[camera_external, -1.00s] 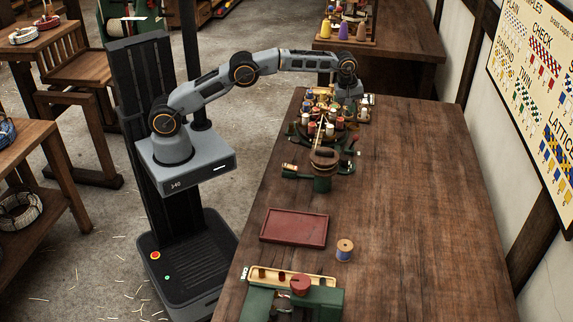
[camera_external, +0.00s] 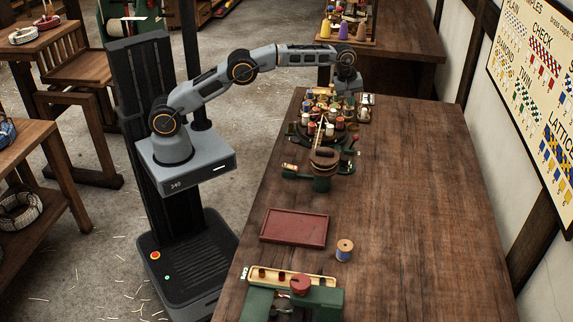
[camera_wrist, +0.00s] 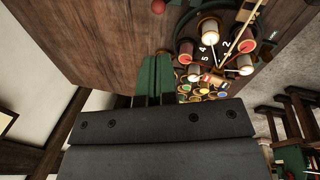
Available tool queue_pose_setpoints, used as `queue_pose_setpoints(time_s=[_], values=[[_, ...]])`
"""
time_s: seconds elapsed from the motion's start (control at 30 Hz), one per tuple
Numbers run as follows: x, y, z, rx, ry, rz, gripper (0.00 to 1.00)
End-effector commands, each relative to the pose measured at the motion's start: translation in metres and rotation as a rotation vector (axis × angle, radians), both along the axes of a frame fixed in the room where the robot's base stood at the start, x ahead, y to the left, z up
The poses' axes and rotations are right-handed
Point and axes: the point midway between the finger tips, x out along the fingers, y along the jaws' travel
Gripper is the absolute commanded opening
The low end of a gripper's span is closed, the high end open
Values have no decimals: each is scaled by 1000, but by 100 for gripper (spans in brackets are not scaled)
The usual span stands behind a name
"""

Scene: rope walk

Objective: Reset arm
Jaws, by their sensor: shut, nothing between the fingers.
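My arm (camera_external: 245,69) reaches out over the far end of the long wooden workbench, with the wrist bent down. My gripper (camera_wrist: 154,62) shows in the wrist view as narrow green fingers held together, with nothing between them. In the external view the fingertips are small and hard to make out, near the back of the round braiding stand. The stand with numbered bobbins (camera_wrist: 210,33) lies just right of the fingers in the wrist view. In the external view, its bobbins (camera_external: 327,127) stand in a ring.
A dark red tray (camera_external: 294,227) and a blue-wound spool (camera_external: 345,250) sit on the bench (camera_external: 420,200). A green device with a red knob (camera_external: 300,286) is at the near end. The bench's right side is clear. A second table (camera_external: 405,50) stands behind.

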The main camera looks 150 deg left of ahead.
Motion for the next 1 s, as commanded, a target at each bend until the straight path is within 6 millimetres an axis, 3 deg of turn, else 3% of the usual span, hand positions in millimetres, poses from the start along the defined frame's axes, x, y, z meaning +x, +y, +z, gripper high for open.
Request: queue_pose_setpoints(time_s=[0.17,0.27,0.33,0.47,0.57,0.77,0.87,1.0], values=[[1,3,0,24,15,-114,0],[0,0,-20,16,52,-267,0],[-5,-11,-45,-20,89,-405,0],[4,-51,-51,-39,131,-685,0],[24,-101,-43,-35,157,-929,0],[53,-242,-15,15,202,-1469,0],[51,-318,-3,57,219,-1722,0],[29,-414,5,135,231,-2025,0]])
